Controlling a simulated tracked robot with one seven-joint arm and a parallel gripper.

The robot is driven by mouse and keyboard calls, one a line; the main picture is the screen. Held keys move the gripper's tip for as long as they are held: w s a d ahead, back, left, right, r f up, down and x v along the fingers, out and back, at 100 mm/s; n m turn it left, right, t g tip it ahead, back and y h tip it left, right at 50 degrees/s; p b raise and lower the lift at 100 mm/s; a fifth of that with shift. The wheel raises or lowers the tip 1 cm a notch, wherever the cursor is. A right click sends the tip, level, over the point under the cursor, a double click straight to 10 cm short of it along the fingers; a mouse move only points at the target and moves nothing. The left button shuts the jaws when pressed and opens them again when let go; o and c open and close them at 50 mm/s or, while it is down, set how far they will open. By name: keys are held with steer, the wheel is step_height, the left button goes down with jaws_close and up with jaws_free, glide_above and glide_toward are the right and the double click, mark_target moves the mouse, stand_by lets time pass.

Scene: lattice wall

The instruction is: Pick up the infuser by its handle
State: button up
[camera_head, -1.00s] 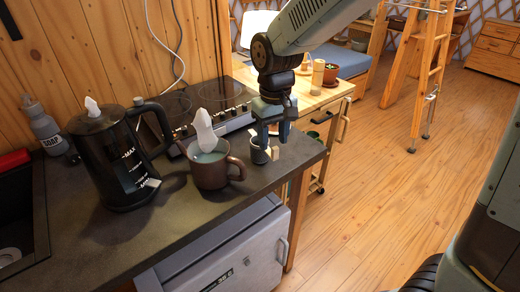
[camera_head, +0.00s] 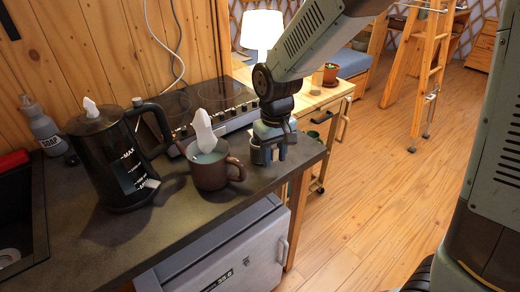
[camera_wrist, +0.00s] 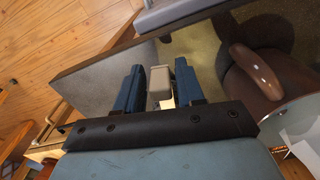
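The infuser (camera_head: 256,155) appears to be a small dark cup with a pale beige handle end, standing on the dark counter near its right edge. My gripper (camera_head: 273,158) is down at it and covers much of it in the head view. In the wrist view, the beige handle end (camera_wrist: 160,78) lies between the two blue fingers of my gripper (camera_wrist: 160,90). The fingers are apart on either side, with narrow gaps and no clear grip. The infuser's body is mostly hidden in the wrist view.
A brown mug (camera_head: 209,174) with a white plume above it stands just left of my gripper. A black kettle (camera_head: 112,165) stands further left. A hob (camera_head: 205,105) lies behind. The counter's right edge (camera_head: 308,160) is close, with open floor beyond.

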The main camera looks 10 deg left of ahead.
steer(key=shift+s+r, duration=0.1)
steer(key=shift+s, duration=0.2)
steer(key=c, duration=0.5)
steer(key=shift+w, duration=0.25)
jaws_close()
